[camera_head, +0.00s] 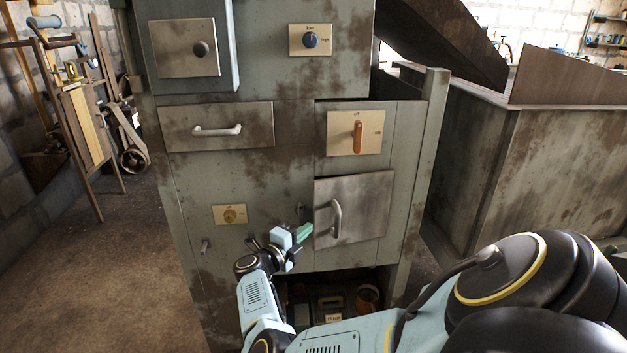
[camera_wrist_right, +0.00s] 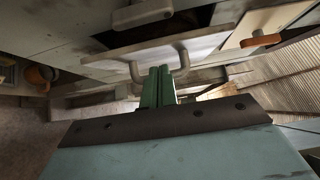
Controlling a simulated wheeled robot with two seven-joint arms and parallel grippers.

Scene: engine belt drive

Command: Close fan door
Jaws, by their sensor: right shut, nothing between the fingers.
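A worn grey metal door (camera_head: 365,190) with a curved vertical handle (camera_head: 336,218) is on the right side of the cabinet front, below the orange switch. It seems to stand slightly out from the front; how far is hard to tell. No label marks it as the fan door. My right gripper (camera_head: 304,233) is left of the door's lower left edge, with its green fingers shut and empty. In the right wrist view the fingers (camera_wrist_right: 158,86) point toward the handle (camera_wrist_right: 183,58), appearing between its two posts; contact cannot be told. My left gripper is out of view.
A dial labelled Fan (camera_head: 310,40) and a knobbed panel (camera_head: 186,48) that stands forward are above. A drawer (camera_head: 216,127), an orange switch (camera_head: 357,137) and a small yellow dial plate (camera_head: 229,214) are nearby. An open lower bay (camera_head: 335,300) holds items.

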